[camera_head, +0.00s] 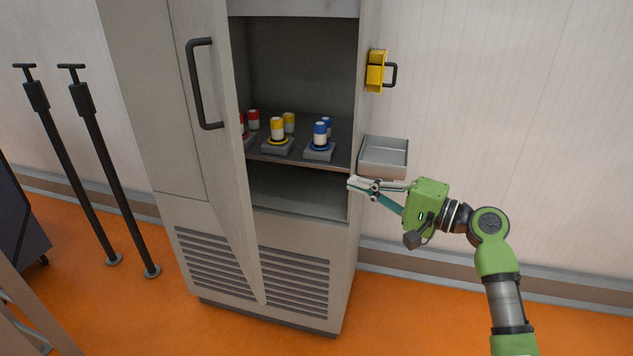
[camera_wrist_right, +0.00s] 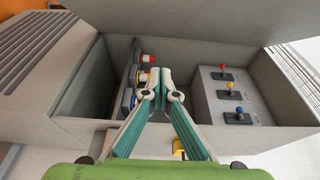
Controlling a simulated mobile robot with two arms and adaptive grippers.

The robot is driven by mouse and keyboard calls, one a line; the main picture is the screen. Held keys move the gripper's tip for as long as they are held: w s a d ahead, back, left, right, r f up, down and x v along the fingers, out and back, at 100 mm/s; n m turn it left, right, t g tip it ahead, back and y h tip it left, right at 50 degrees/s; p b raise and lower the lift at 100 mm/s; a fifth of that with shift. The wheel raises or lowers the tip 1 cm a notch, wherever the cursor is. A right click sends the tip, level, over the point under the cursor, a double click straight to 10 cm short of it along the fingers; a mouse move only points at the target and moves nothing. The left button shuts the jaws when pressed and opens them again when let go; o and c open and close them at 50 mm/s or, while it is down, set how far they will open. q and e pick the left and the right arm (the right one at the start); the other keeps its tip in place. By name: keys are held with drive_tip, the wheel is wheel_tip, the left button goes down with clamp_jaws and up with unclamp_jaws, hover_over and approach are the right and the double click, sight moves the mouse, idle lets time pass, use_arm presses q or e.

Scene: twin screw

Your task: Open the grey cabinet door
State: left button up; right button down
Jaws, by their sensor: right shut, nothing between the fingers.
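The grey cabinet (camera_head: 168,120) stands against the wall in the head view. Its door (camera_head: 218,160) is swung part way open, with the black handle (camera_head: 203,85) on its outer face. The interior shows to the right of the door's edge. My right gripper (camera_head: 356,184) is shut and empty, with its tips at the right edge of the opening, well away from the handle. In the right wrist view its fingers (camera_wrist_right: 164,82) meet in front of the cabinet interior. My left gripper is not in view.
Red, yellow (camera_head: 277,130) and blue (camera_head: 320,135) capped cylinders stand on the shelf. A yellow holder (camera_head: 376,71) and a grey tray (camera_head: 385,157) are on the cabinet's right. Two black poles (camera_head: 105,180) stand at left. The wrist view shows a lever panel (camera_wrist_right: 230,95).

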drive_tip(key=w+a+p, duration=0.3)
drive_tip(key=a+p, duration=0.1)
drive_tip(key=a, duration=0.7)
drive_tip(key=shift+p, duration=0.3)
drive_tip(key=shift+w, duration=0.15)
drive_tip(key=shift+a, duration=0.1)
